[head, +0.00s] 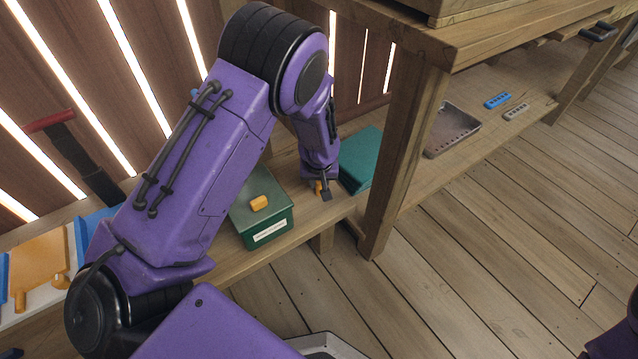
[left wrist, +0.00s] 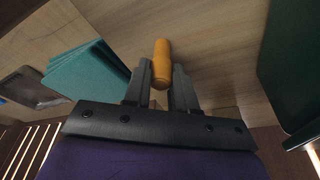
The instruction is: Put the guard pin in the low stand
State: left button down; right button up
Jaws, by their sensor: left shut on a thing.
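An orange pin, which I take to be the guard pin (left wrist: 161,62), is held upright or nearly so between the fingers of my left gripper (left wrist: 160,88). In the head view the pin (head: 318,187) shows as a small orange bit beside the left gripper (head: 324,190), over the wooden shelf between the green box and the teal panel. The gripper is shut on it. I cannot tell for certain which thing is the low stand. A blue holed strip (head: 497,100) and a grey holed strip (head: 515,112) lie far right on the shelf. My right gripper is not in view.
A lidded green box (head: 265,232) with an orange knob stands left of the gripper. A teal panel (head: 363,158) lies to its right, beside a table post (head: 393,150). A shallow tray (head: 470,128) lies beyond. An orange plate (head: 40,262) is at left.

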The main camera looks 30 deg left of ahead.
pick_arm(q)
jog(key=c, duration=0.9)
grip_release()
jog(key=shift+f, duration=0.1)
jog(key=p+v, duration=0.5)
jog(key=v, duration=0.7)
jog(key=shift+p, duration=0.35)
